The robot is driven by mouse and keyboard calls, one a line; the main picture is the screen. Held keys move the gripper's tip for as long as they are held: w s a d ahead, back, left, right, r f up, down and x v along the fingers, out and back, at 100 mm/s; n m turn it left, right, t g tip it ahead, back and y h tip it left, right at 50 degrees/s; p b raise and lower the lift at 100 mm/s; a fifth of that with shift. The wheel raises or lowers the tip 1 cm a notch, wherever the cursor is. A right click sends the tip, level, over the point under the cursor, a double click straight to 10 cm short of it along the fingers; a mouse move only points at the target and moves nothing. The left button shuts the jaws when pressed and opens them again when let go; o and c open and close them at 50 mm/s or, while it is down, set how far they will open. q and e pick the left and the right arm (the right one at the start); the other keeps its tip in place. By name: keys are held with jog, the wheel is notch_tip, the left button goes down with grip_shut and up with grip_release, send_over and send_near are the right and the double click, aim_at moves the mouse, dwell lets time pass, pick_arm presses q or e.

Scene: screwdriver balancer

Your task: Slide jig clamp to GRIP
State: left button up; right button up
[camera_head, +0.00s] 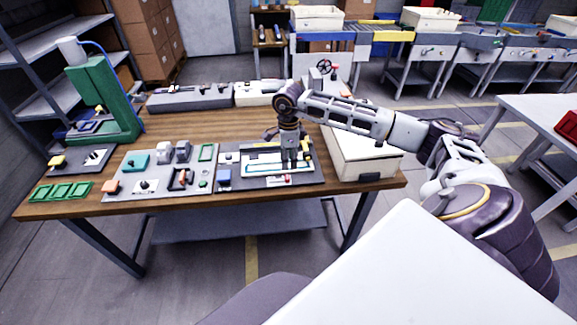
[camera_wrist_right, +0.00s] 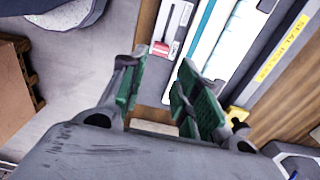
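My right gripper (camera_head: 290,162) points down over the dark jig plate (camera_head: 240,186) at the right part of the wooden bench. In the right wrist view its two green-padded fingers (camera_wrist_right: 165,95) stand apart with nothing visible between the pads. A small white-and-red part (camera_head: 279,180) sits at the plate's front edge. A red-and-silver part with a lever (camera_wrist_right: 164,48) shows just beyond the fingertips in the wrist view. Which part is the jig clamp, and where the GRIP mark lies, I cannot tell. My left gripper is out of view.
A blue block (camera_head: 224,176) sits on the plate's left. A grey fixture board (camera_head: 150,189) lies left of it, with green trays (camera_head: 62,191) further left. A white box (camera_head: 362,150) stands close on the right. A green press (camera_head: 103,98) stands at the back left.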

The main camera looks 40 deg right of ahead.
jog(key=shift+d+r, duration=0.1)
jog(key=shift+r, duration=1.9)
